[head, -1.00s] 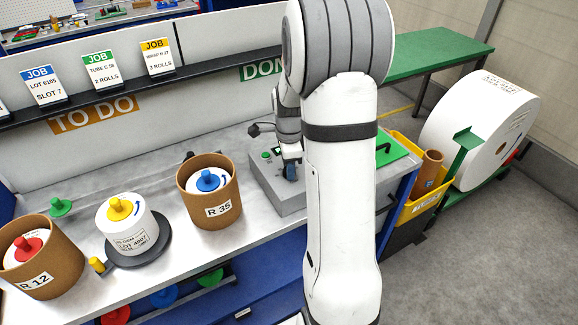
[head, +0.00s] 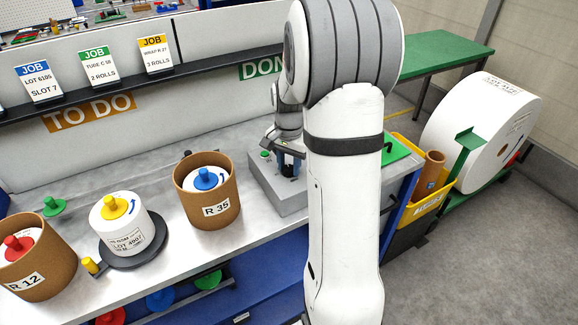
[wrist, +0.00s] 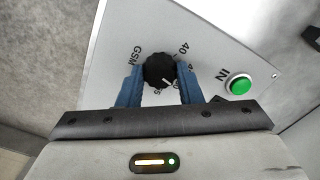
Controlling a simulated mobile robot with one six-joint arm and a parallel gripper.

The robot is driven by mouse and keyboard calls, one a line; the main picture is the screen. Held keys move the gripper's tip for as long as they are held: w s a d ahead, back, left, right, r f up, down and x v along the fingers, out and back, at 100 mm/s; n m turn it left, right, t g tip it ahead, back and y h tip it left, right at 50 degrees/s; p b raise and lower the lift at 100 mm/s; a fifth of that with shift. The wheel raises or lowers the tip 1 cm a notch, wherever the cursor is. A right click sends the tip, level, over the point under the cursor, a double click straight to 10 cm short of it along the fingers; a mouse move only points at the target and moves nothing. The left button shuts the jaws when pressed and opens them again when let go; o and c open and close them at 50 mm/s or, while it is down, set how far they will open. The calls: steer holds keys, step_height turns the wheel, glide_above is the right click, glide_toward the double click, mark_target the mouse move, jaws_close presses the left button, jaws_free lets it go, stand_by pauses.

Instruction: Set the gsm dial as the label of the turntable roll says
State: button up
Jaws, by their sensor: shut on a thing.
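The gsm dial is a black knob (wrist: 159,69) on a grey panel (wrist: 205,40), with "GSM" and numbers such as "40" printed around it. My gripper (wrist: 160,84) is shut on the knob, one blue finger on each side; the fingers hide some numbers. The knob's white pointer mark faces lower right, near a partly hidden number. In the head view my gripper (head: 290,165) stands over the grey box (head: 290,202). The turntable roll (head: 118,225) is white with a yellow plug, on a dark turntable (head: 133,258). Its label (head: 125,243) shows "GSM" and "LOT 4907"; the gsm number is too small to read.
A green "IN" button (wrist: 238,86) sits right of the dial. Cardboard tubes marked R 35 (head: 207,210) and R 12 (head: 25,283) stand on the bench beside the turntable. Job cards (head: 97,66) stand on the shelf behind. A big roll (head: 490,135) stands at right.

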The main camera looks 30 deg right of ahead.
mark_target(289, 168)
steer(key=n+b, duration=0.1)
steer(key=n, duration=0.5)
steer(key=shift+n, duration=0.4)
stand_by(0.4)
steer(key=o, duration=1)
step_height(289, 168, up, 8)
steer(key=shift+f, duration=0.1)
